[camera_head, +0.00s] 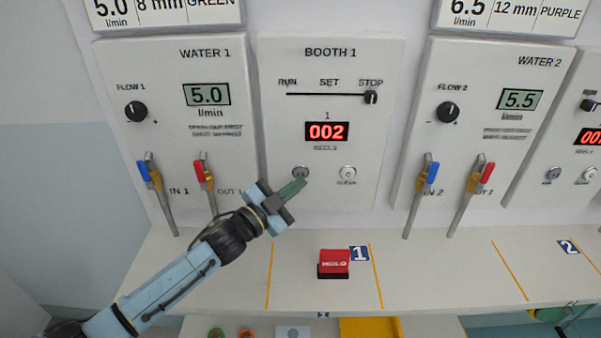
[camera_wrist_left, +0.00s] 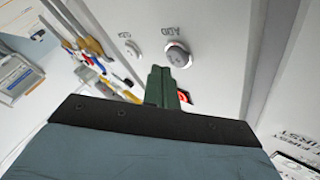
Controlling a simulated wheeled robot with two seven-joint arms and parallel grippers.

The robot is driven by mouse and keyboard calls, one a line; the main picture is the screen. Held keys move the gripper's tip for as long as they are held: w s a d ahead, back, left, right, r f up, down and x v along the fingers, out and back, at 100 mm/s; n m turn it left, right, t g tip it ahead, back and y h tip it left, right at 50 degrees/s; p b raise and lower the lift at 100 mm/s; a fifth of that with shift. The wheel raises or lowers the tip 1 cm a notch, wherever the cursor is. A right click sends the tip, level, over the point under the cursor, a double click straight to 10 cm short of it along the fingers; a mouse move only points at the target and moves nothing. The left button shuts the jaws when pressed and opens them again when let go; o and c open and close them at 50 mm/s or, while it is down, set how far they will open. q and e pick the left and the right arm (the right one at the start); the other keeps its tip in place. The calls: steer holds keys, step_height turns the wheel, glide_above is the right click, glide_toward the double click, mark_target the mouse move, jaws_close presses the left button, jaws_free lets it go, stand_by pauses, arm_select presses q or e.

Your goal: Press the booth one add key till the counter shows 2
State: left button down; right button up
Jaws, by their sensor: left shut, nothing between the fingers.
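The booth 1 panel (camera_head: 380,190) is in the middle of the head view. Its red counter (camera_head: 327,132) reads 002. The round grey add key (camera_head: 300,172) is below the counter at the left; it also shows in the left wrist view (camera_wrist_left: 177,54). My left gripper (camera_head: 302,184) is shut and empty, its green fingertips close in front of the add key and just below it in the head view. I cannot tell for sure whether the tips touch the key. The clear key (camera_head: 348,173) is to its right. My right gripper is not in view.
A slider (camera_head: 371,97) on the booth panel stands at STOP. Water 1 valves (camera_head: 203,171) are left, water 2 valves (camera_head: 428,174) right. A red block marked HOLD (camera_head: 334,263) sits on the white counter below. The counter around it is clear.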

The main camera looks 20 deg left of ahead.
arm_select(q)
steer(key=s+p, duration=0.1)
steer(key=s, duration=0.1)
steer(key=s+d+p, duration=0.1)
steer(key=s, duration=0.2)
steer(key=shift+d, duration=0.2)
steer(key=shift+w, duration=0.1)
stand_by(0.7)
